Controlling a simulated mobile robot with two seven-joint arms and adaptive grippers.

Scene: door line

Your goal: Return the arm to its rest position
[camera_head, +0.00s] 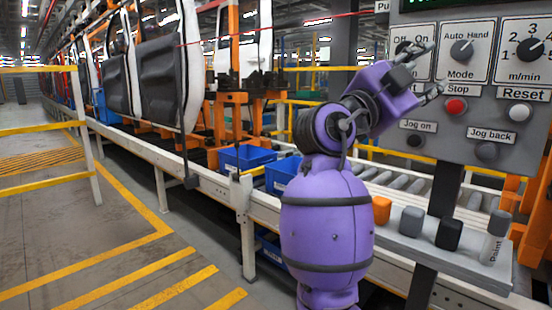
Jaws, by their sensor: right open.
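My purple right arm (326,215) rises from the bottom middle of the head view and bends at the elbow toward the upper right. My right gripper (436,68) is open and empty, its two dark fingers spread in front of the grey control panel (466,112). I cannot tell how far the fingertips are from the panel face. My left gripper is not in view.
Below the panel, a grey shelf (440,262) holds an orange block (381,210), a grey one, a black one and a grey piece labelled Paint. A conveyor line with car doors (160,75) and blue bins (246,157) runs behind. Yellow-marked floor (110,240) lies left.

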